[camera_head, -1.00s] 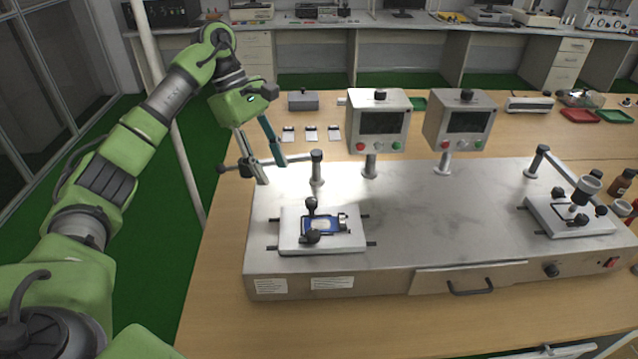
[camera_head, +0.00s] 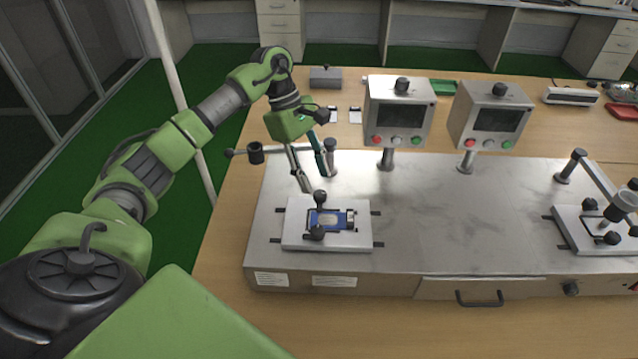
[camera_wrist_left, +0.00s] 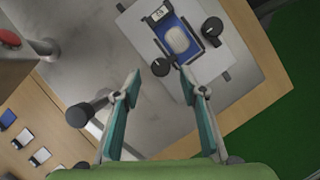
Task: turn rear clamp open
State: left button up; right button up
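The rear clamp has a round black knob (camera_head: 320,197) at the back edge of a white plate (camera_head: 292,239). A second black knob, the front clamp's (camera_head: 316,232), is at the plate's front side. A blue phone-like device (camera_head: 343,219) lies between them. My left gripper (camera_head: 318,182) is open, pointing down just behind and above the rear knob. In the left wrist view, the rear knob (camera_wrist_left: 160,67) appears between and just beyond the tips of the parted fingers (camera_wrist_left: 159,80); contact is not visible. My right gripper is out of view.
A post with a black top (camera_head: 330,146) and a horizontal arm stands close behind my left gripper. Two monitor boxes (camera_head: 399,112) stand to the right. A second fixture plate (camera_head: 570,232) is at the far right. The metal top between the fixtures is clear.

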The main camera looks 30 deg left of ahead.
aim_at(320, 193)
pick_arm(q)
jog(key=x, duration=0.2)
jog(key=shift+d+f+p, duration=0.2)
jog(key=shift+d+p, duration=0.05)
jog(key=shift+p, duration=0.05)
jog(key=shift+s+d+f, duration=0.1)
jog(key=shift+d+f, duration=0.1)
jog(key=shift+f, duration=0.55)
grip_shut()
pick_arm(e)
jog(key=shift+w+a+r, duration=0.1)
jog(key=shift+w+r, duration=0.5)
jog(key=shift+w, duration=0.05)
